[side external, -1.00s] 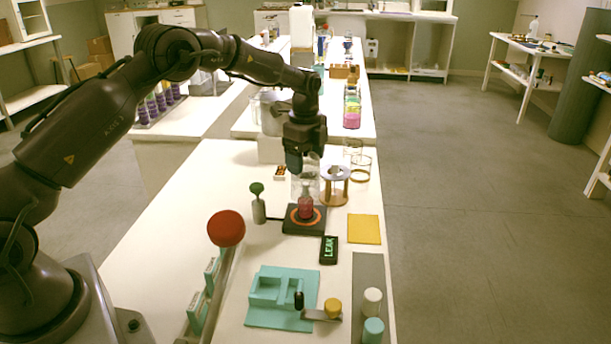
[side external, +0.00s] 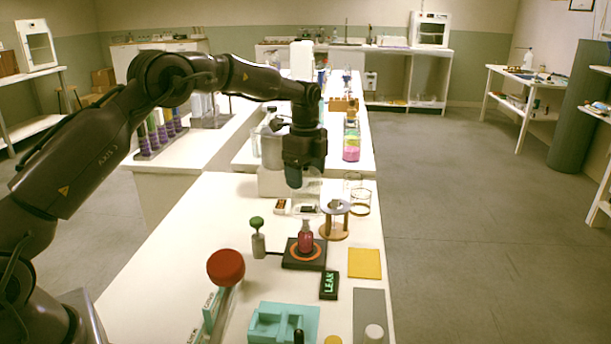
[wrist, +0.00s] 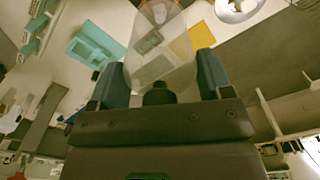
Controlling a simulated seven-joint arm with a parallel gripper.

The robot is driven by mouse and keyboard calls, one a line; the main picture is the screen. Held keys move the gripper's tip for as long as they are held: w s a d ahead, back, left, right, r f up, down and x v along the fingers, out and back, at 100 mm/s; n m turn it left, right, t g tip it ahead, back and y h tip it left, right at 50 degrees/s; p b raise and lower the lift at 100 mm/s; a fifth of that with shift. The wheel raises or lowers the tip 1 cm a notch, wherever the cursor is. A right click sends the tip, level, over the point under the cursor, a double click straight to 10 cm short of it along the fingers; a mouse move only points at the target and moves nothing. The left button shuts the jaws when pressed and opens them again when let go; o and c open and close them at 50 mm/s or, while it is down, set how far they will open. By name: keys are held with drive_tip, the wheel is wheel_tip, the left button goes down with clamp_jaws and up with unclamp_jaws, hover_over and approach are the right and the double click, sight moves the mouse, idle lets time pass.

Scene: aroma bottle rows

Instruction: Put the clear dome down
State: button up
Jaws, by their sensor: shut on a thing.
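The clear dome (side external: 308,190) hangs below my gripper (side external: 304,184), upright and see-through, its lower rim hard to make out. In the wrist view my gripper (wrist: 158,90) is shut on the dark knob (wrist: 158,95) of the dome, whose clear body (wrist: 160,60) extends away from the fingers. A small pink bottle (side external: 305,238) stands uncovered on a black pad (side external: 291,261) with an orange ring. The dome is above and behind the bottle, apart from it.
A wooden stand with a pale round top (side external: 335,207) is right of the dome. A green-topped post (side external: 258,240) stands left of the pad. The LEAK sign (side external: 329,285), yellow square (side external: 364,263) and teal holder (side external: 283,323) are in front. Glass rings (side external: 360,205) stand behind right.

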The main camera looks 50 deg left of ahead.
drive_tip(key=s+d+f+n, duration=0.1)
drive_tip(key=s+d+n, duration=0.5)
drive_tip(key=s+n, duration=0.25)
drive_tip(key=s+d+f+n, duration=0.1)
drive_tip(key=s+d+n, duration=0.4)
drive_tip(key=s+n, duration=0.3)
drive_tip(key=w+a+f+n, duration=0.1)
drive_tip(key=a+f+n, duration=0.2)
drive_tip(key=a, duration=0.5)
wheel_tip(320, 180, down, 8)
drive_tip(key=shift+w+a, duration=0.15)
drive_tip(key=shift+a, duration=0.15)
drive_tip(key=shift+f, duration=0.1)
drive_tip(key=o, duration=1)
